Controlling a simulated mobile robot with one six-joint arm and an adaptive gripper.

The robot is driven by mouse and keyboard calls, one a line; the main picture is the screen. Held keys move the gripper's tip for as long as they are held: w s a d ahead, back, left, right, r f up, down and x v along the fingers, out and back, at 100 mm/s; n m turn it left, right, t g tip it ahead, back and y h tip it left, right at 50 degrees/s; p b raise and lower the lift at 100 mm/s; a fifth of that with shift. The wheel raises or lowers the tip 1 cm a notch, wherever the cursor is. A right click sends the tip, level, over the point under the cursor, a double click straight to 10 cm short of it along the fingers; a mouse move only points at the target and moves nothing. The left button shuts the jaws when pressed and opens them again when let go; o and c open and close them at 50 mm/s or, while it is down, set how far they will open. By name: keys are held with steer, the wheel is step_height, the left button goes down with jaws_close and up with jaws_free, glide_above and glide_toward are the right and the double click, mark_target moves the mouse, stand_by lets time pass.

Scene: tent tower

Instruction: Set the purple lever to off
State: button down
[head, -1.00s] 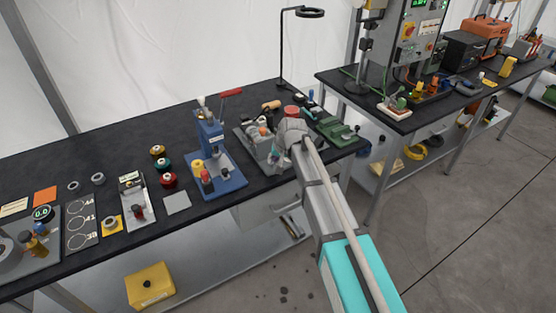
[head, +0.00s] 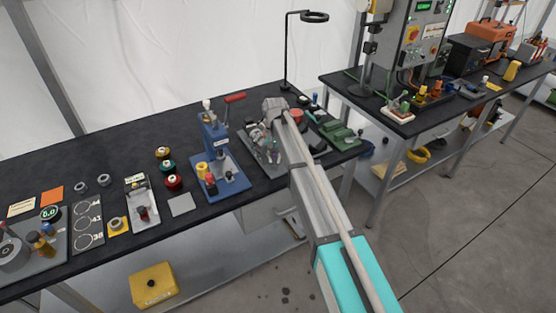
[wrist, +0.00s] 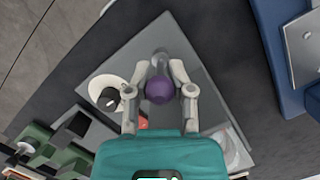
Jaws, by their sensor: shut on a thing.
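The purple lever (wrist: 160,90) shows in the wrist view as a round purple knob on a grey stem, above a grey base plate (wrist: 205,75). My gripper (wrist: 160,84) has one finger on each side of the knob and is shut on it. In the head view my gripper (head: 272,152) is low over the grey plate on the near bench, to the right of the blue press. There the knob is small and mostly hidden by my fingers. I cannot read any on or off mark.
The blue press (head: 214,150) with a red handle stands close on the left. It also shows at the right of the wrist view (wrist: 275,40). A green device (head: 340,133) lies to the right. A white round part (wrist: 106,93) is beside my left finger. Open floor lies in front.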

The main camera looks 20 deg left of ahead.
stand_by(0.3)
steer(key=c, duration=0.7)
jaws_free()
steer(key=shift+w+a, duration=0.1)
steer(key=shift+r, duration=0.1)
